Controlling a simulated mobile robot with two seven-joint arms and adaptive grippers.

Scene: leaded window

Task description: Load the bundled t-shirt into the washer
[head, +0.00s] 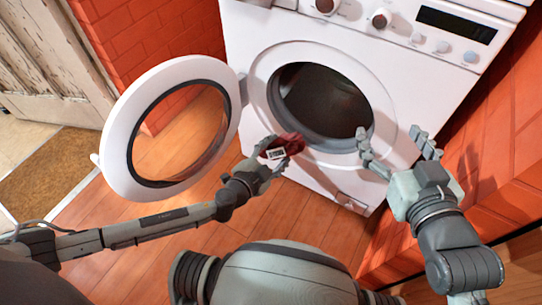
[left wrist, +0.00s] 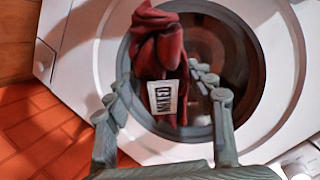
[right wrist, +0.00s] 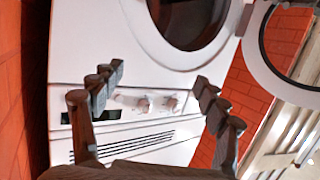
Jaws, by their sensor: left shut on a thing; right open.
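The bundled t-shirt (head: 289,143) is dark red with a white label and is held in my left gripper (head: 268,151), in front of the lower left rim of the washer opening. In the left wrist view the t-shirt (left wrist: 158,50) stands between the fingers of my left gripper (left wrist: 160,95), with the opening behind it. The washer (head: 240,30) is white, with its round door (head: 112,110) swung wide open to the left. The drum (head: 325,100) looks dark; its depths are hard to see. My right gripper (head: 396,150) is open and empty, in front of the washer's right side.
An orange-red brick wall (head: 490,160) stands close on the right, and another is behind the door. The wooden floor (head: 300,215) in front is clear. A brown mat (head: 50,175) lies at the left by a weathered white door (head: 45,60).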

